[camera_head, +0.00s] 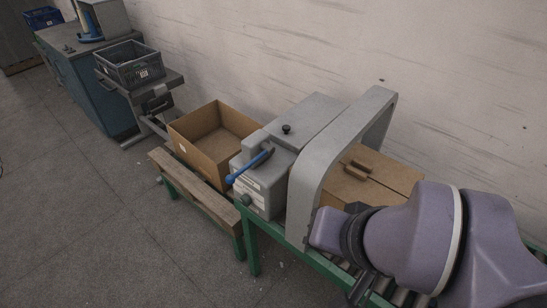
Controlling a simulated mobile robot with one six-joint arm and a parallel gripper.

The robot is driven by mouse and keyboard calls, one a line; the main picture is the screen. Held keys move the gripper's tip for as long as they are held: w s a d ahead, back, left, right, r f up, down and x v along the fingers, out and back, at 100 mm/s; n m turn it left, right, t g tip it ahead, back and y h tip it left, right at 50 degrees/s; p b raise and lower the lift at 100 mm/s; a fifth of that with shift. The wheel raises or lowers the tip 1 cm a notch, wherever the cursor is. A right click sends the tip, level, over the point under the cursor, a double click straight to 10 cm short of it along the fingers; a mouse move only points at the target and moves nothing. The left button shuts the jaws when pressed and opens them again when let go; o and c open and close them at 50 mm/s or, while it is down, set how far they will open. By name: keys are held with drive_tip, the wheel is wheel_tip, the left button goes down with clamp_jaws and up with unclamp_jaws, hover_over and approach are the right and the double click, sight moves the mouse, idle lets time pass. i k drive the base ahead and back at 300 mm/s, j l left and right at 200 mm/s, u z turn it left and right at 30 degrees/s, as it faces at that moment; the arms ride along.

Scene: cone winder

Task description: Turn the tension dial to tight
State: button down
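I cannot pick out a marked tension dial in this view. A grey machine box (267,174) stands at the end of a green-framed roller table. It has a blue-handled lever (248,166) on its near side, a small black knob (286,129) on top and a round grey knob (246,200) low on its front. A grey arch (304,187) stands beside it. My purple-grey arm fills the lower right, in front of the roller table.
An open cardboard box (203,164) sits left of the machine, behind a wooden bench plank (196,188). A closed carton (398,178) lies beyond the arch. A grey crate (130,73) and a blue cabinet (97,91) stand farther back. The floor at left is clear.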

sight(244, 199)
drive_tip(key=i+j+z, duration=0.6)
drive_tip(key=j+z, duration=0.15)
drive_tip(key=j, duration=0.15)
